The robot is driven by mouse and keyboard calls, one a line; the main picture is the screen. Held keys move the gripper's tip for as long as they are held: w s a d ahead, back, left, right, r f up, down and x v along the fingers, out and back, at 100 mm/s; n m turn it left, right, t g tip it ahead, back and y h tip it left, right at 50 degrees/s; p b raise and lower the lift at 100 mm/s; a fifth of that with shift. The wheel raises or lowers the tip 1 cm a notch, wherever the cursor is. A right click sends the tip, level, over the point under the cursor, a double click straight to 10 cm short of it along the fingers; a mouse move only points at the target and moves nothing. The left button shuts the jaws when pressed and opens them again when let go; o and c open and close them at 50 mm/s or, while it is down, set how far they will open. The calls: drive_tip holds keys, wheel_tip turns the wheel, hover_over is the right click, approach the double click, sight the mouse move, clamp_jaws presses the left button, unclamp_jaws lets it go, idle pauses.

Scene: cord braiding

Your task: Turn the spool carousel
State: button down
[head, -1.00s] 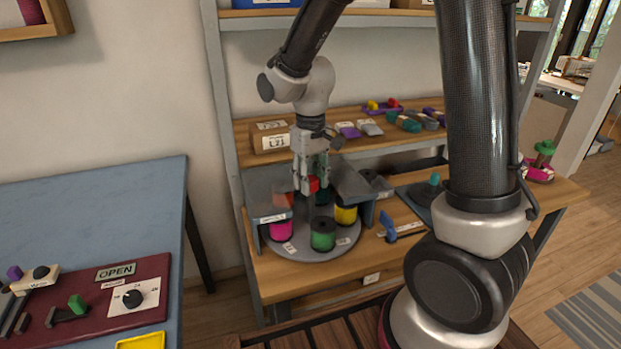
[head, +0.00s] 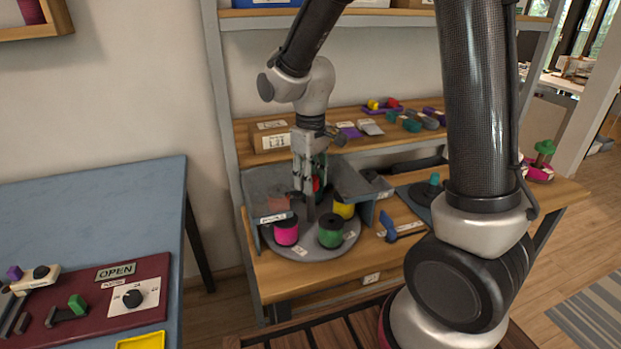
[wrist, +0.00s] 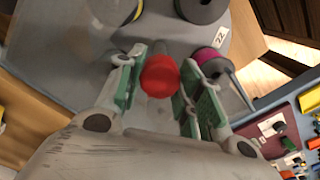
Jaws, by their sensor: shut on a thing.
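The spool carousel (head: 306,249) is a grey round plate on the wooden shelf, with colored spools standing on it. A magenta spool (head: 286,231) is at front left, a green spool (head: 331,231) at front right, and a yellow spool (head: 343,207) behind it. My gripper (head: 312,184) points down over the carousel's middle. It is shut on a red knob (wrist: 159,76), which sits between its green-padded fingers in the wrist view. The red knob is partly hidden by the fingers in the head view. A further reddish spool (head: 278,202) shows dimly at the left rear.
Grey angled panels (head: 350,180) flank the carousel's rear. A blue-handled tool (head: 388,226) lies to its right on the shelf. A blue table (head: 90,220) with a maroon control panel (head: 90,302) stands at left. The upper shelf holds a cardboard box (head: 270,137) and small colored items.

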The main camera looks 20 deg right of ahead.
drive_tip(key=shift+n, duration=13.1)
drive_tip(key=c, duration=0.9)
unclamp_jaws()
drive_tip(key=shift+c, duration=0.2)
drive_tip(key=shift+r, duration=0.15)
